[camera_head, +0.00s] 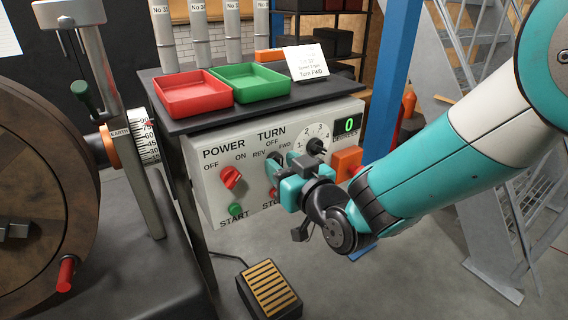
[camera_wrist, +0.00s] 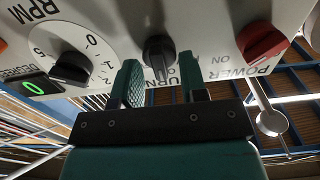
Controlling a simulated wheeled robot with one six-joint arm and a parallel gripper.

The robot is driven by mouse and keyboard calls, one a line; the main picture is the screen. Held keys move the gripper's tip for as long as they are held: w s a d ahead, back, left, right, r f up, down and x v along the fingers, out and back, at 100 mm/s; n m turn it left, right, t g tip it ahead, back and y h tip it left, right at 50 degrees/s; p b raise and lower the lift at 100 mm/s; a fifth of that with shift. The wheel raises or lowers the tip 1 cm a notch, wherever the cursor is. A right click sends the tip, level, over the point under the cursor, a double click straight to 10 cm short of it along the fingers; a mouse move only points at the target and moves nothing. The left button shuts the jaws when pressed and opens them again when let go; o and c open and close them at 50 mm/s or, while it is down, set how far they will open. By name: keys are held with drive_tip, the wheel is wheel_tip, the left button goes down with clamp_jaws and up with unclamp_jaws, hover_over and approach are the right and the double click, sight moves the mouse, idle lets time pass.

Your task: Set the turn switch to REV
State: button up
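The turn switch (camera_head: 273,158) is a black knob under the TURN label on the grey control panel (camera_head: 209,182), with REV to its left, OFF above and FWD to its right. My gripper (camera_head: 284,172) is in front of it and partly hides it. In the wrist view, the panel appears upside down and the turn switch (camera_wrist: 158,54) stands between the tips of my open gripper (camera_wrist: 160,70), one finger on each side. Its grip bar looks roughly upright, in line with OFF. I cannot tell whether either finger touches it.
The red power knob (camera_head: 231,177) is left of the turn switch, the RPM dial (camera_head: 316,146) right. The green start button (camera_head: 236,210) sits below. Red (camera_head: 193,111) and green (camera_head: 250,96) trays and a card (camera_head: 306,63) reading "Turn FWD" stand above. A foot pedal (camera_head: 270,287) lies below.

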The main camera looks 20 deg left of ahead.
clamp_jaws()
drive_tip(key=shift+b, duration=0.35)
drive_tip(key=n+b, duration=0.7)
drive_tip(key=b, duration=0.1)
drive_tip(key=shift+s+a+f+n, duration=0.1)
drive_tip(key=shift+s+n, duration=0.05)
drive_tip(key=shift+n, duration=0.25)
unclamp_jaws()
